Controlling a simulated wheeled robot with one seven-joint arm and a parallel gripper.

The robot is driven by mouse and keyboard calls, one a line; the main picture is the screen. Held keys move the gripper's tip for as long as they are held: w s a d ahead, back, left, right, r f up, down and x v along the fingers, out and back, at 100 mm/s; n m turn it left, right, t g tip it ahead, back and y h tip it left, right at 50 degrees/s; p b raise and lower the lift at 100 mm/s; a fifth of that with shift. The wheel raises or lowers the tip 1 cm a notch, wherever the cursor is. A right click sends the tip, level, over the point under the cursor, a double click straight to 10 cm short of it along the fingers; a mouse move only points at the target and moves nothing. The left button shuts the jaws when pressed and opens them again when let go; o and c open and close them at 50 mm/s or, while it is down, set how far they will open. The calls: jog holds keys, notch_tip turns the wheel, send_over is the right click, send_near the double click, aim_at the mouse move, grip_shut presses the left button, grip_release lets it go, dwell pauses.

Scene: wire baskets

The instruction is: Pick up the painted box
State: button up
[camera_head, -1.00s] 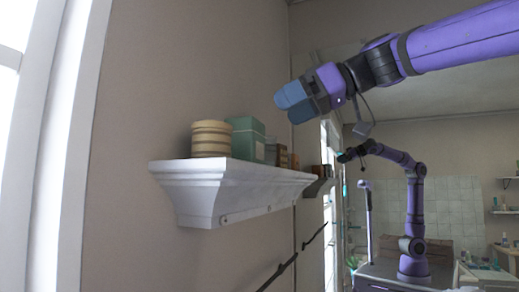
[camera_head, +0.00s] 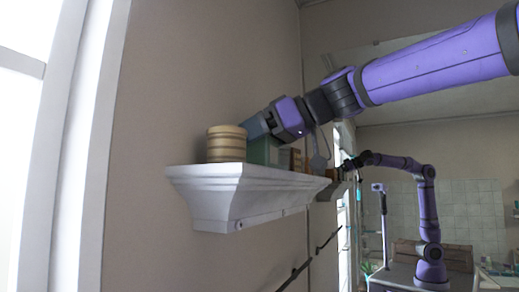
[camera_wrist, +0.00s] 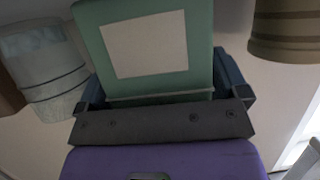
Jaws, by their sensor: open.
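The painted box is most likely the green box (camera_head: 261,153) with a pale panel, standing on the white wall shelf (camera_head: 240,184). In the wrist view the green box (camera_wrist: 148,50) fills the top middle, its pale panel facing the camera. My gripper (camera_head: 257,129) is at the box from above and the right in the head view, hiding much of it. In the wrist view my gripper (camera_wrist: 162,84) is open, with a blue finger on each side of the box. I cannot tell whether the fingers touch it.
A banded tan round container (camera_head: 227,144) stands close left of the box; it shows at the upper right in the wrist view (camera_wrist: 284,30). A pale greenish jar (camera_wrist: 42,68) is on the other side. Small brown items (camera_head: 290,158) stand farther along the shelf, near a mirror.

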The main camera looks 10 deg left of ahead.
jog(key=shift+c, duration=0.2)
jog(key=c, duration=0.7)
jog(key=shift+r, duration=0.15)
